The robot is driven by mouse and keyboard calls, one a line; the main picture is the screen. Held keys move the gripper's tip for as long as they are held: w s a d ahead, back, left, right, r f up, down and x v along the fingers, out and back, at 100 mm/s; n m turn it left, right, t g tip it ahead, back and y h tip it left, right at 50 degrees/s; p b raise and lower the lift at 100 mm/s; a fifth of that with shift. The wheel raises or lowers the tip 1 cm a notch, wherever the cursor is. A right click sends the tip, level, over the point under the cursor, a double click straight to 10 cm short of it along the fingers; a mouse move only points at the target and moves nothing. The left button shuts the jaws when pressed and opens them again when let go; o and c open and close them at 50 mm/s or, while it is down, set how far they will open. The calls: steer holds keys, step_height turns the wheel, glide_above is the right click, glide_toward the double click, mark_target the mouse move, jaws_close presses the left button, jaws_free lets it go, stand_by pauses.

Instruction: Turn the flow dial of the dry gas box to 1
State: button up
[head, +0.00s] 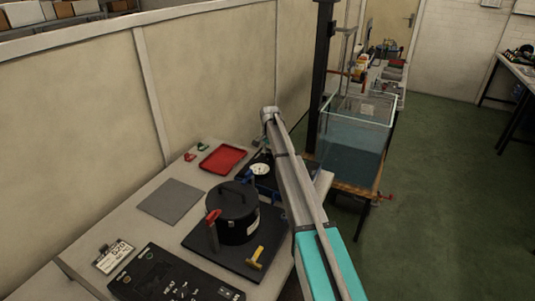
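A dark box (264,183) with a round white dial face (260,169) stands on the table behind the black cylinder; it may be the dry gas box. My arm crosses in front of its right side and hides part of it. Small blue parts (248,178) show at its left. The flow dial and its marks are too small or hidden to tell. My arm rises from the lower right to a joint above the table. My gripper cannot be made out.
A black lidded cylinder (232,225) stands on a dark plate with a red-handled (213,216) and a yellow-handled item (255,258). A black panel (160,276), grey mat (172,202) and red tray (223,158) lie around it.

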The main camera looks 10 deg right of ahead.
jaws_close()
steer(key=shift+a, duration=0.25)
steer(key=shift+d, duration=0.1)
steer(key=shift+w+d, duration=0.1)
steer(key=shift+w, duration=0.05)
stand_by(0.4)
